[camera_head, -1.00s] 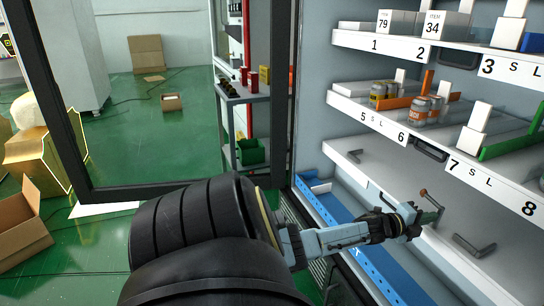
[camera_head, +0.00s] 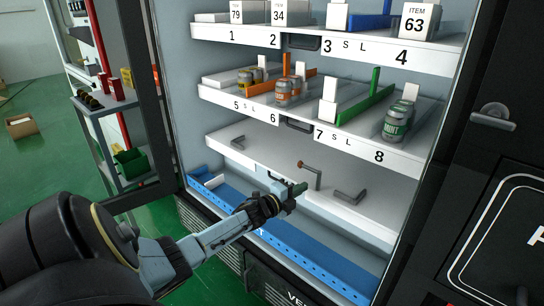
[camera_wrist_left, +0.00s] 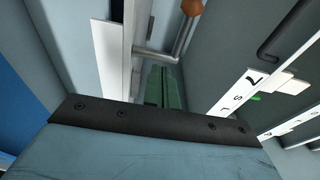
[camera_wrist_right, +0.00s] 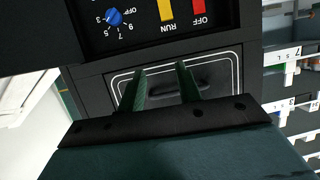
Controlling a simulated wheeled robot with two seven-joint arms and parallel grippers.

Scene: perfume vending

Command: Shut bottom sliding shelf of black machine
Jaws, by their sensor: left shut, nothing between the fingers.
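The black machine (camera_head: 470,215) stands open-fronted. Its bottom sliding shelf (camera_head: 350,212) is white and bears no goods; bent grey bars stand on it, one with a brown knob (camera_head: 300,164). My left gripper (camera_head: 297,189) is shut and empty at the middle of this shelf's front lip, beside a dark handle partly hidden by it. Whether it touches the lip I cannot tell. In the left wrist view its green fingers (camera_wrist_left: 160,88) are together, near a bent bar (camera_wrist_left: 170,45). My right gripper (camera_wrist_right: 164,88) is open and empty, facing a black panel, in the right wrist view only.
Two stocked shelves (camera_head: 310,134) lie above. A blue tray (camera_head: 310,255) lies below the bottom shelf. The open door's black frame (camera_head: 150,100) stands at left, with a grey rack (camera_head: 105,108) behind it. A black panel with a handle (camera_head: 493,115) is at right.

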